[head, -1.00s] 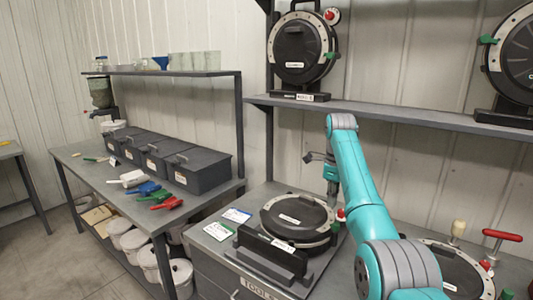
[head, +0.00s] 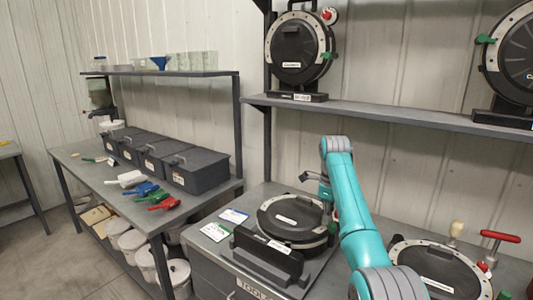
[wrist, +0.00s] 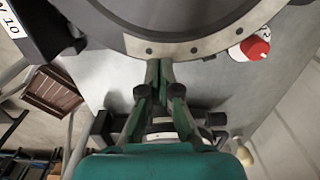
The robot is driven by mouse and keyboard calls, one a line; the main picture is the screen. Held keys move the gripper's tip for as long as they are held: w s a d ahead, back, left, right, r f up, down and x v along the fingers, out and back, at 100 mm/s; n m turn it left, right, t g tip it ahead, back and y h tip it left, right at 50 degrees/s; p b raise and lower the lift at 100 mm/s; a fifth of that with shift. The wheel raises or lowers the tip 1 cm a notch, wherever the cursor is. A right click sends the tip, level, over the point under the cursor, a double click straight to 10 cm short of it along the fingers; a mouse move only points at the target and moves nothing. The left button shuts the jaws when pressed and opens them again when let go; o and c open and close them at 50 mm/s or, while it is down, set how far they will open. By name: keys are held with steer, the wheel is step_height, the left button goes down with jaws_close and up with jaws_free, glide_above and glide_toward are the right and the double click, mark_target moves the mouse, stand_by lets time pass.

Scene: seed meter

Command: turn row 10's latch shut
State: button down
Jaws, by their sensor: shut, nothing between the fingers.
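Row 10's seed meter (head: 290,212) lies on the bench as a black disc with a pale rim, behind a black stand with a white label (head: 279,246). In the wrist view its rim (wrist: 195,48) crosses the top, with the "10" label (wrist: 12,27) at upper left. A small green patch (head: 334,227) at the rim's right may be the latch; I cannot tell its angle. My gripper (wrist: 160,66) is shut and empty, its fingertips close against the rim's outer edge. Contact is unclear. In the head view my arm hides much of the gripper.
A red knob (wrist: 255,48) stands right of the fingers in the wrist view. A shelf (head: 400,112) with two upright meters overhangs behind.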

steer(key=shift+w+a, duration=0.15)
steer(key=shift+w+a, duration=0.15)
step_height(320, 180, up, 6)
stand_by(0.9)
